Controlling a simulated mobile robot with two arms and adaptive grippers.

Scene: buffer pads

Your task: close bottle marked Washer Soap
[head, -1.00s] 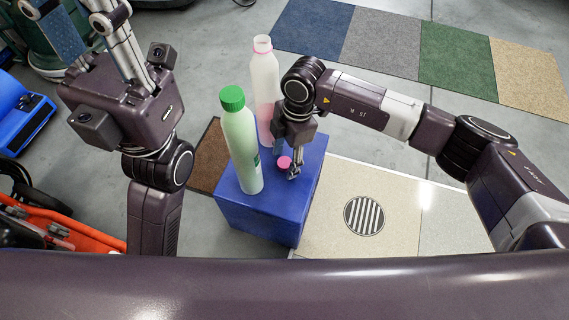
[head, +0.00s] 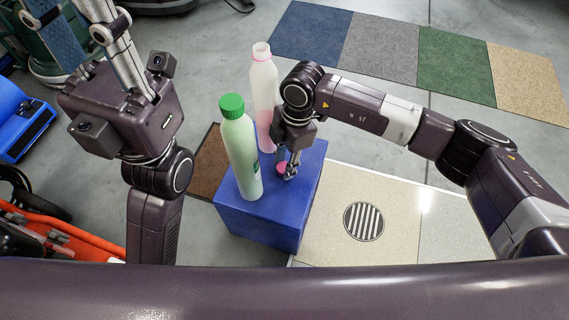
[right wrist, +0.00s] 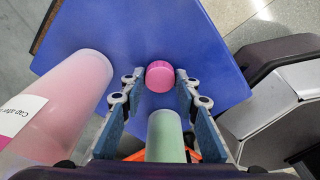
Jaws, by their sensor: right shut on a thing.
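A tall pale bottle with a pink tint (head: 264,88) stands on the blue box with its neck open and uncapped. Part of its white label shows in the right wrist view (right wrist: 22,115), with no legible product name. A pink cap (right wrist: 160,75) is between the fingertips of my right gripper (right wrist: 158,78), which is shut on it just at or above the box top; I cannot tell if it still touches. In the head view my right gripper (head: 288,172) partly hides the cap. My left gripper (head: 75,25) is raised at the upper left, its fingers apart and empty, tips cut off.
A pale green bottle with a green cap (head: 232,106) stands in front of the open bottle, close to my right gripper. The blue box (head: 262,222) is small, with little free top. Coloured floor mats (head: 385,52) lie beyond; an orange-red machine (head: 70,235) is at left.

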